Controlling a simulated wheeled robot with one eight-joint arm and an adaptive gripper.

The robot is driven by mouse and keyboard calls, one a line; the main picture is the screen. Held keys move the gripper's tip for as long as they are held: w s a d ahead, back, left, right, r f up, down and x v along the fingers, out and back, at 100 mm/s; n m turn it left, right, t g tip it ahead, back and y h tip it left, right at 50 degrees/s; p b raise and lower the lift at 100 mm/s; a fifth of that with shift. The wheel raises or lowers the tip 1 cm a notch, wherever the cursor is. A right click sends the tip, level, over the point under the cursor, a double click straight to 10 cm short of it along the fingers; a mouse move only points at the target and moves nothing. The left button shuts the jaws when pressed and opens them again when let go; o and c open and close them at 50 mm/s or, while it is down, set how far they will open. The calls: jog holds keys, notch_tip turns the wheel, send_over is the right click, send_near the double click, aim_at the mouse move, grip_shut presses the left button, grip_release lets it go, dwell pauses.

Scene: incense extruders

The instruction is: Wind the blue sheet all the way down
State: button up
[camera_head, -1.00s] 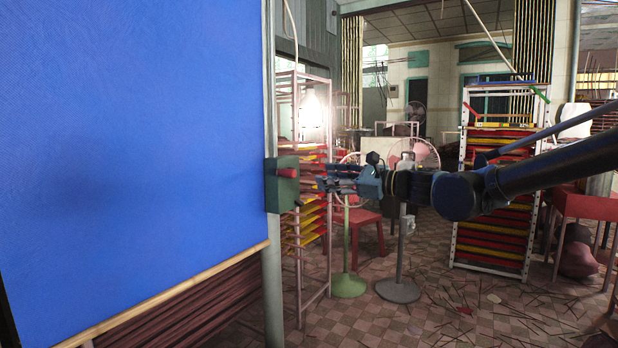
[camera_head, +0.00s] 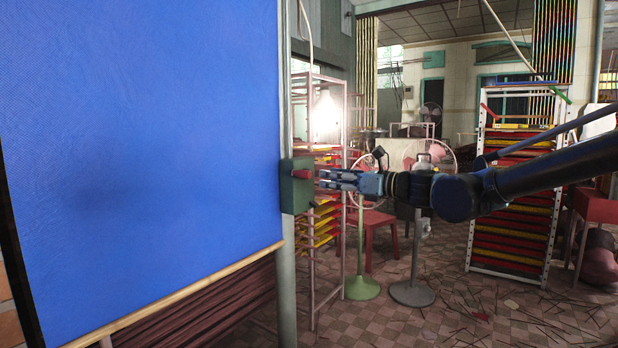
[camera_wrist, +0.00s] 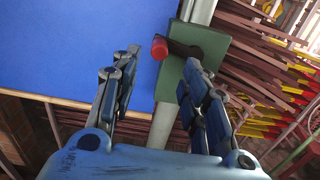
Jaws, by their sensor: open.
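The blue sheet (camera_head: 140,140) hangs at the left with a wooden bar (camera_head: 190,292) along its lower edge; sheaves of dark sticks show below the bar. A green winder box (camera_head: 296,186) is fixed to a grey post at the sheet's right edge. Its red crank knob (camera_head: 301,174) sticks out, and in the wrist view the knob (camera_wrist: 159,48) sits on a dark crank arm. My gripper (camera_head: 325,179) is open and empty, just right of the box. In the wrist view its fingers (camera_wrist: 160,72) point toward the box, with the knob ahead between the fingertips.
A rack of yellow and red trays (camera_head: 326,215) with a lit bulb stands behind the post. Two pedestal fans (camera_head: 412,294), a red stool (camera_head: 374,225) and a tall stick rack (camera_head: 512,215) stand farther right. Sticks litter the tiled floor.

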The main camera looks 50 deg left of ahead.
aim_at(310, 175)
jog(key=x, duration=0.9)
jog(key=shift+s+a, duration=0.1)
jog(key=shift+a, duration=0.25)
grip_shut()
